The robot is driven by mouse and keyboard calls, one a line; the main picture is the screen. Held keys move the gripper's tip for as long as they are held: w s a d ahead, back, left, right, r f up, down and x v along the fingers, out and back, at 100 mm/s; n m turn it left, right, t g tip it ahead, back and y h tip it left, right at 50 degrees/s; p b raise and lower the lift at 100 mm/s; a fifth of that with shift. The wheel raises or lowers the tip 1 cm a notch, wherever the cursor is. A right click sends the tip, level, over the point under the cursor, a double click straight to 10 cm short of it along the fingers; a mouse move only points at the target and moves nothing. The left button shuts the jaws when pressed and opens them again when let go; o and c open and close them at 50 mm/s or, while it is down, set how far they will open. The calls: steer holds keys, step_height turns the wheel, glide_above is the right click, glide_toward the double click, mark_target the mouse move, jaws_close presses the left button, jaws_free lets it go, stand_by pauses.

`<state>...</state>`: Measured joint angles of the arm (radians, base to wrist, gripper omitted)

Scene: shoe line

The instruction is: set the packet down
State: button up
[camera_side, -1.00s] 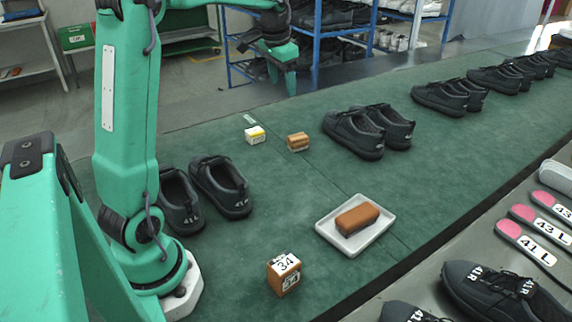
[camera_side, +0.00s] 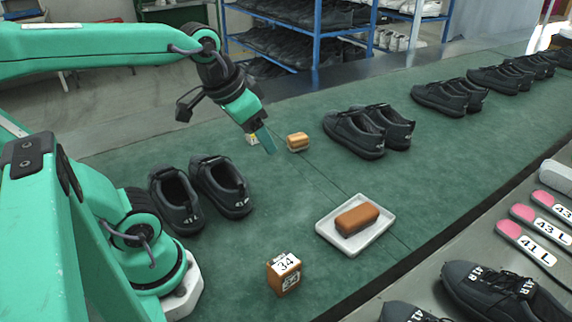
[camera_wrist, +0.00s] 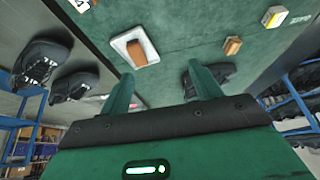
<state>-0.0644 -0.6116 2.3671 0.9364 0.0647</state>
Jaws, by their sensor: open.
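My gripper (camera_side: 268,143) is open, above the green belt and left of a small brown block (camera_side: 298,141). In the wrist view my gripper (camera_wrist: 161,74) has nothing between its fingers. A brown bar (camera_side: 357,219) lies in a white tray (camera_side: 330,241). A brown box (camera_side: 284,274) with a white "34" label stands at the front. I cannot tell which of these is the packet.
Black shoes (camera_side: 205,193) stand near my base, and another pair (camera_side: 366,130) stands right of the small block. More pairs line the belt (camera_side: 255,245) towards the back. Shoes and pink-tipped insoles (camera_side: 530,242) lie on the grey surface at the right.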

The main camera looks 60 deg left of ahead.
steer(key=s, duration=0.1)
steer(key=s+d+f, duration=0.1)
steer(key=s+f, duration=0.1)
steer(key=shift+d, duration=0.3)
